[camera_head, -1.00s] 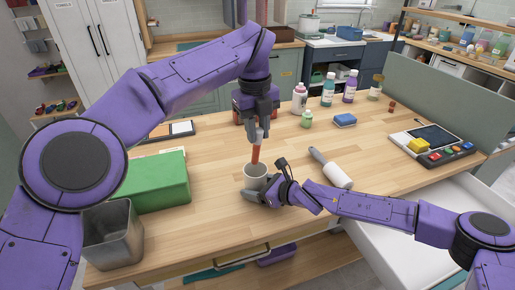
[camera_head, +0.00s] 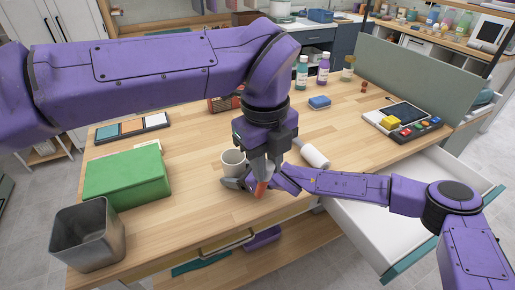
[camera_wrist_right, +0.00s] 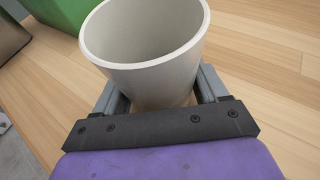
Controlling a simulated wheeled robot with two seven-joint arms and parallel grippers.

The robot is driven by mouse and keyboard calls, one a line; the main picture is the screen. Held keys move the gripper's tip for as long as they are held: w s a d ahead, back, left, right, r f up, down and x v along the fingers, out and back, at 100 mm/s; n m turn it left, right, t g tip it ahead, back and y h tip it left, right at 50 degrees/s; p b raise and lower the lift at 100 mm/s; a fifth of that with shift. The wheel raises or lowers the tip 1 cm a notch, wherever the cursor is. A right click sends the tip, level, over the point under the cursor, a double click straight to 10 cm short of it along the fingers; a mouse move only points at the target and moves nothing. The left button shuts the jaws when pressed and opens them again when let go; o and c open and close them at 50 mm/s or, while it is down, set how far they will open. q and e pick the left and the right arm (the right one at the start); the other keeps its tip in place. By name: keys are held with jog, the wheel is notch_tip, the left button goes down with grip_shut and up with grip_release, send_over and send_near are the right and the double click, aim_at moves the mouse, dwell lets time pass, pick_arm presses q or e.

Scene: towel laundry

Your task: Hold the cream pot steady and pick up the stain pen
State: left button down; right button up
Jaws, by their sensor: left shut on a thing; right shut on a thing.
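The cream pot (camera_head: 232,163) stands upright on the wooden table near its front edge. It fills much of the right wrist view (camera_wrist_right: 145,75), and the inside that shows is empty. My right gripper (camera_wrist_right: 155,95) is shut on it, one finger on each side. My left gripper (camera_head: 263,171) is shut on the stain pen (camera_head: 261,188), pointing down. The pen's red-orange part shows below the fingers, clear of the pot and in front of my right wrist. Its upper end is hidden by the gripper.
A green box (camera_head: 127,180) and a grey metal bin (camera_head: 88,238) stand at the left. A white lint roller (camera_head: 314,155) lies just right of my left gripper. A blue sponge (camera_head: 319,103) and bottles stand further back. An open drawer (camera_head: 375,225) juts out at the front right.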

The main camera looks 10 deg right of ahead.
jog(key=o, duration=1.1)
jog(key=shift+o, duration=0.2)
jog(key=v, duration=1.1)
jog(key=shift+d, duration=0.1)
jog(key=shift+s+d+r, duration=0.15)
jog(key=shift+s+d, duration=0.15)
jog(key=shift+s, duration=0.05)
